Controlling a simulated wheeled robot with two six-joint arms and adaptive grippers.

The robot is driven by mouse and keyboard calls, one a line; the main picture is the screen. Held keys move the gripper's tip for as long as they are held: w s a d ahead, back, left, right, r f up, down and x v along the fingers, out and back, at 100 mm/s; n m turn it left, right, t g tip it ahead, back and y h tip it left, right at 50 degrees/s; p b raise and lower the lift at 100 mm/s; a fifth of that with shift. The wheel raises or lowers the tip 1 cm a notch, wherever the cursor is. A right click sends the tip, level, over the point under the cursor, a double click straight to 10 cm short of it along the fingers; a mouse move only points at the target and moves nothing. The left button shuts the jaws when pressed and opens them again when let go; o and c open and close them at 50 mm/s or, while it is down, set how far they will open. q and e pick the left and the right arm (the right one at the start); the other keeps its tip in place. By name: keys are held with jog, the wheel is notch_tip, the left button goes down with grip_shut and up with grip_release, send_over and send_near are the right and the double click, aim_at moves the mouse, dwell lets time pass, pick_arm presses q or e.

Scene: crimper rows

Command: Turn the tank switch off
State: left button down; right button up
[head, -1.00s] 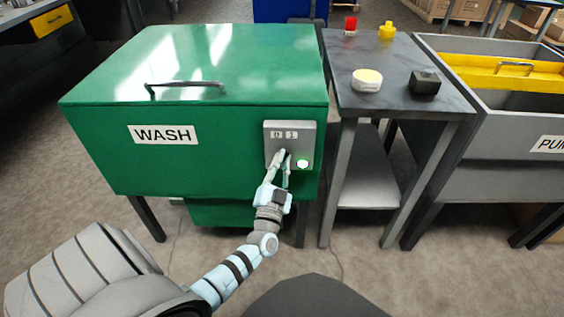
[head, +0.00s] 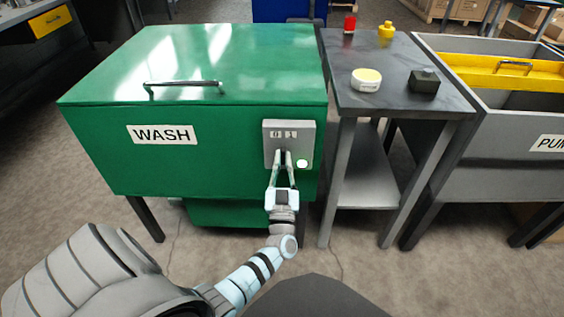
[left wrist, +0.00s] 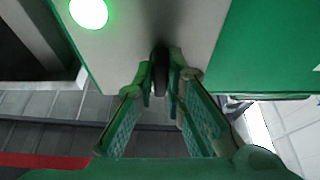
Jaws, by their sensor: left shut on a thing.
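The green tank (head: 110,165) labelled WASH stands at the left with its lid down. A grey switch panel (head: 306,133) is on the right of its front, with 0 and 1 marks and a lit lamp (head: 303,164). The lamp glows green in the left wrist view (left wrist: 89,11). My left gripper (head: 283,156) is at the panel, shut on the dark switch lever (left wrist: 160,72) between its fingertips. In the head view the fingers mostly hide the lever, so I cannot tell which mark it points to. My right gripper is not in view.
A dark side table (head: 348,99) stands right of the tank, bearing a red item (head: 350,24), a yellow item (head: 386,33), a white round tub (head: 366,80) and a black block (head: 424,82). A grey basin (head: 470,150) with a yellow tray stands further right.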

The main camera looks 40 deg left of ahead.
pick_arm(q)
jog(key=n+g+y, duration=0.1)
jog(key=n, duration=0.1)
jog(key=n+g+y, duration=0.1)
jog(key=n, duration=0.2)
jog(key=n+g, duration=0.1)
jog(key=n, duration=0.2)
jog(key=shift+w+d+g+y, duration=0.1)
jog(key=shift+d+g+y, duration=0.1)
jog(key=shift+g+y, duration=0.15)
jog(key=shift+n, duration=0.4)
jog(key=c, duration=1.7)
grip_release()
jog(key=shift+o, duration=0.2)
notch_tip(320, 180, up, 10)
jog(key=shift+r, duration=0.1)
